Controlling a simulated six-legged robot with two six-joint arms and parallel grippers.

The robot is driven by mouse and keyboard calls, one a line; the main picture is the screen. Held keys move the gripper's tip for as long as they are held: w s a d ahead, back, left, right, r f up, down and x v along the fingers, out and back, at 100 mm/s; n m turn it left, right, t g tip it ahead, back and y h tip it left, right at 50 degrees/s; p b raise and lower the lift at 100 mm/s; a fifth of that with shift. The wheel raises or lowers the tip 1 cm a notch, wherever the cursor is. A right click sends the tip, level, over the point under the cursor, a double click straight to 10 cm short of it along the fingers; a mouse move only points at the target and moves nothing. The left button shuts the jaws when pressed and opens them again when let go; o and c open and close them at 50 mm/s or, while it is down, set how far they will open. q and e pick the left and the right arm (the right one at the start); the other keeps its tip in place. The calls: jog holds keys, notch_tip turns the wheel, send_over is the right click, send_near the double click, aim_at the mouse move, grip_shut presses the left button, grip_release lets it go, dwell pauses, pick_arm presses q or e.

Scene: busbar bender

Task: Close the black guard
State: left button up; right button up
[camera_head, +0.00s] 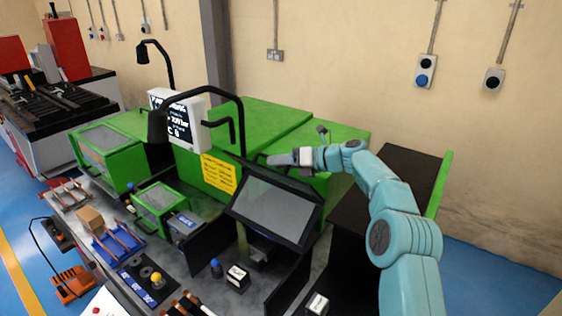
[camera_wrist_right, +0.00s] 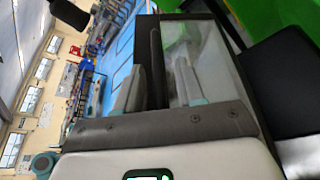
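The black guard (camera_head: 272,208) is a tilted panel with a black frame and a grey see-through window, at the front of the green machine. It stands raised at a slant, with dark space visible beneath its lower edge. My right gripper (camera_head: 278,158) is just behind and above the guard's top edge, pointing left. Whether it touches the frame I cannot tell. In the right wrist view the guard's window (camera_wrist_right: 195,55) and dark frame are close in front of the grey fingers. The finger gap is not clear. My left gripper is not in view.
Green machine housings (camera_head: 262,118) stand behind. A black lamp arm (camera_head: 205,90) arches left of the guard, near a yellow label (camera_head: 219,173). A blue knob (camera_head: 216,266) and a white-topped switch block (camera_head: 237,276) sit on the bench below. A small green-framed guard (camera_head: 160,203) stands left.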

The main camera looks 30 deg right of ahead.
jog(key=shift+a, duration=0.1)
jog(key=c, duration=0.3)
grip_shut()
jog(key=shift+a+b, duration=0.15)
jog(key=shift+b, duration=0.3)
jog(key=shift+n+h, duration=0.5)
jog(key=shift+n, duration=0.3)
jog(key=a+b, duration=0.1)
jog(key=s+a+b, duration=0.1)
jog(key=a+b, duration=0.2)
jog(key=shift+s+r, duration=0.25)
jog(key=shift+s, duration=0.1)
jog(key=s+a+b, duration=0.1)
jog(key=s+a, duration=0.1)
jog(key=a, duration=0.4)
jog(key=shift+s+a+r, duration=0.15)
jog(key=shift+s+r, duration=0.15)
jog(key=shift+s, duration=0.05)
